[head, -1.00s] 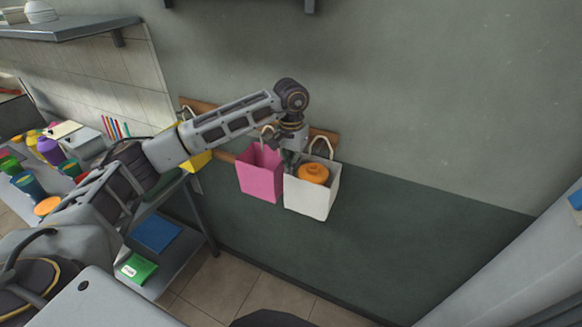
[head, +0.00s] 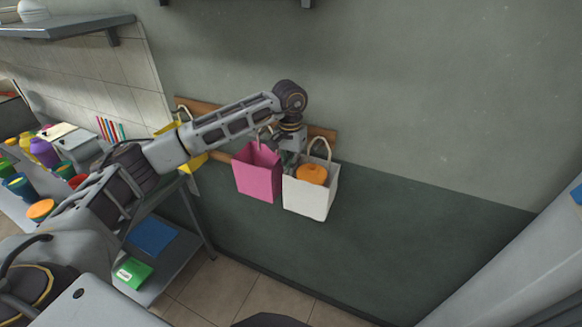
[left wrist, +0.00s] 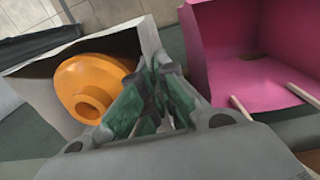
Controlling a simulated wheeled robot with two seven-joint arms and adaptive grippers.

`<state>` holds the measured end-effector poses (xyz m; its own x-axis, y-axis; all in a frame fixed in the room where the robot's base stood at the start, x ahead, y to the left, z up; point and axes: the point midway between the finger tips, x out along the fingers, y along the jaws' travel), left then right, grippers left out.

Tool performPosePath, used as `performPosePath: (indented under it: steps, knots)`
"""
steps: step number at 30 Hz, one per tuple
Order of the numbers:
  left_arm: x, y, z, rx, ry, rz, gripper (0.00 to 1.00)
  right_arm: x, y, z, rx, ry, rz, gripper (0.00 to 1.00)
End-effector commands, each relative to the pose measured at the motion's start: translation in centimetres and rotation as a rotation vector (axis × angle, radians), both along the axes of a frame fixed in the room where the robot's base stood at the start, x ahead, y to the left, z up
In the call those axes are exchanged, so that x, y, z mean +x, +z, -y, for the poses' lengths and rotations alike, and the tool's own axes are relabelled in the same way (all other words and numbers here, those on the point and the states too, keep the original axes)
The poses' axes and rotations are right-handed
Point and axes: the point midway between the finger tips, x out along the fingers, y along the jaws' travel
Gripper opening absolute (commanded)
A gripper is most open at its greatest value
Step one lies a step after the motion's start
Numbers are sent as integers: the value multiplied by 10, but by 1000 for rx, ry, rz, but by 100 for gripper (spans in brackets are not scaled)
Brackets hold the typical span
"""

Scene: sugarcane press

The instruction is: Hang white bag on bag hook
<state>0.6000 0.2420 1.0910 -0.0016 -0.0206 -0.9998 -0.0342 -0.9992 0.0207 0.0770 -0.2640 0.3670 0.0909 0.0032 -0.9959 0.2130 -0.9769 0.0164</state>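The white bag (head: 308,201) is against the wall in the head view, upright and slightly tilted, with an orange rounded object (head: 312,174) inside. Its handle loop (head: 320,144) stands up in front of the wooden rail (head: 325,133). My left gripper (head: 291,161) is at the bag's left upper edge, between it and the pink bag. In the left wrist view, the fingers (left wrist: 160,75) are close together on the edge of the white bag (left wrist: 147,38). The hook behind the white handle is hidden or too small to make out. My right gripper is not in view.
The pink bag (head: 257,173) hangs at the rail just left, close to my gripper. A yellow bag (head: 193,161) is farther left behind my arm. A counter with several colourful cups (head: 20,187) and a lower shelf (head: 172,262) stand left. The wall right of the white bag is clear.

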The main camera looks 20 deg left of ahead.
Motion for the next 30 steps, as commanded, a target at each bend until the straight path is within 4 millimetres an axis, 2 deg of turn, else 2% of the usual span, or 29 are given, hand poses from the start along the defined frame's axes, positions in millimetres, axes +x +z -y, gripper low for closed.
performPosePath:
  steps: [9,16,30]
  knots:
    - [0,1,0,-1,0,2,0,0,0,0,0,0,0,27]
    - [0,1,0,-1,0,1,30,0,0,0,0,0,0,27]
    - [0,4,0,0,0,0,30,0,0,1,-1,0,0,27]
